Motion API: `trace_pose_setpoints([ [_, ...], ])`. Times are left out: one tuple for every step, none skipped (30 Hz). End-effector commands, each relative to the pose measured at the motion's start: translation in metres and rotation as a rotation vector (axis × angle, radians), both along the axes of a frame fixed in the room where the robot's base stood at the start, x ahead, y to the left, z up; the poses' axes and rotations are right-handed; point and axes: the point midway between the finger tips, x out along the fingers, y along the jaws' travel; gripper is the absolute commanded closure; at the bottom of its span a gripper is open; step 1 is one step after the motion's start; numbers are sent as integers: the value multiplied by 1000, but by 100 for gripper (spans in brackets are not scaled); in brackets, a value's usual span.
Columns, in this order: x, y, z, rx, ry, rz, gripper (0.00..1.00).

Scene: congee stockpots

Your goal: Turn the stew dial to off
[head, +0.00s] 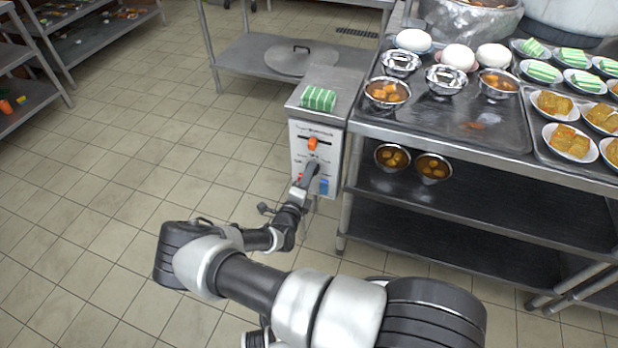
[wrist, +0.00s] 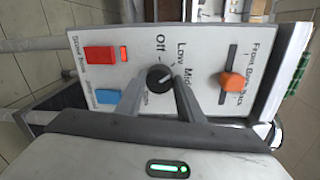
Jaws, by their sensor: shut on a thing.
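The stew dial is a round black knob (wrist: 159,77) with a small white mark, on a white control panel (wrist: 205,62). The labels Off, Low and Mid are printed around it. The mark seems to point away from Off, to the Mid side, but it is small. My gripper (wrist: 160,84) is shut on the dial, one finger on each side. In the head view, my gripper (head: 310,171) reaches the lower front of the panel (head: 326,150) and hides the dial.
An orange slider knob (wrist: 232,82), a red switch (wrist: 101,54) beside a lit red light (wrist: 124,53), and a blue switch (wrist: 107,96) share the panel. A green-striped block (head: 318,98) lies on top of the unit. A food-laden steel table (head: 440,130) stands close on the right. Floor at left is clear.

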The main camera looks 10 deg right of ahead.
Motion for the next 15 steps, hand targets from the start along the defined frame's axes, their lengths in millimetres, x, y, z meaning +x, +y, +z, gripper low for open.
trace_pose_setpoints([
  [1, 0, -1, -38, 20, -1, 88],
  [1, 0, -2, -63, 34, -1, 88],
  [1, 0, -2, -96, 53, -1, 88],
  [1, 0, -2, -120, 67, 0, 88],
  [1, 0, -2, -145, 82, 0, 88],
  [1, 0, -2, -179, 101, -1, 88],
  [1, 0, -2, -203, 115, -1, 88],
  [1, 0, -2, -228, 129, -2, 88],
  [1, 0, -2, -261, 149, -2, 88],
  [1, 0, -2, -285, 163, -1, 88],
  [1, 0, -2, -309, 177, -2, 88],
  [1, 0, -3, -341, 195, -2, 88],
  [1, 0, -3, -366, 211, -2, 88],
  [1, 0, -3, -391, 225, -2, 88],
  [1, 0, -3, -424, 244, -2, 88],
])
